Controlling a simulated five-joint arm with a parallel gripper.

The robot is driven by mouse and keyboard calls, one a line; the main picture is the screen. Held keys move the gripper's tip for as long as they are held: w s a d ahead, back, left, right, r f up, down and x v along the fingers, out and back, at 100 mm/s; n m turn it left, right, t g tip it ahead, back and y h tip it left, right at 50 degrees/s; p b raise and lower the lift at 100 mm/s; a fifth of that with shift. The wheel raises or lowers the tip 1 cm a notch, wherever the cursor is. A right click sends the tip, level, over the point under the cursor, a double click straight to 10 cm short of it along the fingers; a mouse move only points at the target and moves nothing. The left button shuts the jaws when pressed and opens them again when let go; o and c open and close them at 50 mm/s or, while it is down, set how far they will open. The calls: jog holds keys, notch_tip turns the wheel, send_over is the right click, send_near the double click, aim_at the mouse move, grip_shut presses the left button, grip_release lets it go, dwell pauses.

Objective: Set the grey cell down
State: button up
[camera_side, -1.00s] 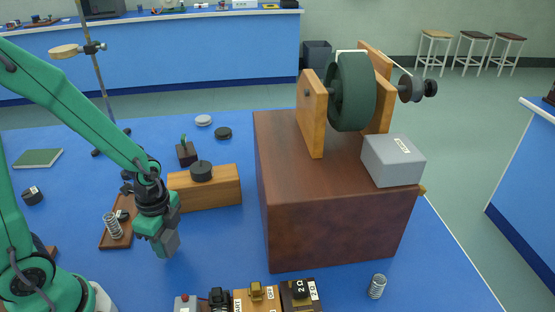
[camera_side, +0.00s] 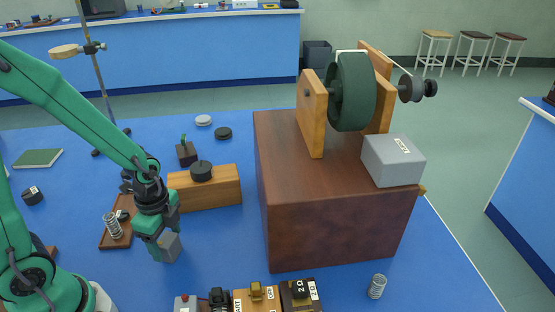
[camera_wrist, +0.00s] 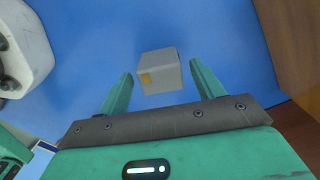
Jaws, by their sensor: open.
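The grey cell (camera_side: 171,247) is a small grey block on the blue bench top, left of the big brown box. In the wrist view the grey cell (camera_wrist: 160,72) shows a small yellow-orange patch on one face. It appears to rest upright on the blue surface. My gripper (camera_side: 164,243) is low over the bench around it. In the wrist view my gripper (camera_wrist: 161,73) is open, with one green finger on each side of the cell and a visible gap on both sides.
The brown box (camera_side: 335,231) with a wheel apparatus (camera_side: 352,92) stands to the right. A wooden block (camera_side: 212,190) lies behind my gripper, and a small tray with a spring (camera_side: 112,226) to its left. Labelled components (camera_side: 256,299) line the front. Blue bench is clear between.

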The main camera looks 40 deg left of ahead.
notch_tip(320, 180, up, 12)
jog(key=shift+r, duration=0.25)
dwell(0.6)
jog(key=shift+s, duration=0.1)
dwell(0.4)
notch_tip(320, 180, up, 8)
jog(key=n+t, duration=0.5)
jog(key=n, duration=0.6)
send_over(165, 240)
jog(key=s, duration=0.1)
jog(key=shift+s+a+r+n+t, duration=0.15)
jog(key=shift+s+r+n, duration=0.1)
jog(key=shift+n, duration=0.4)
jog(key=shift+s+r+n+t, duration=0.15)
jog(key=shift+s+r+n, duration=0.1)
jog(key=shift+n, duration=0.4)
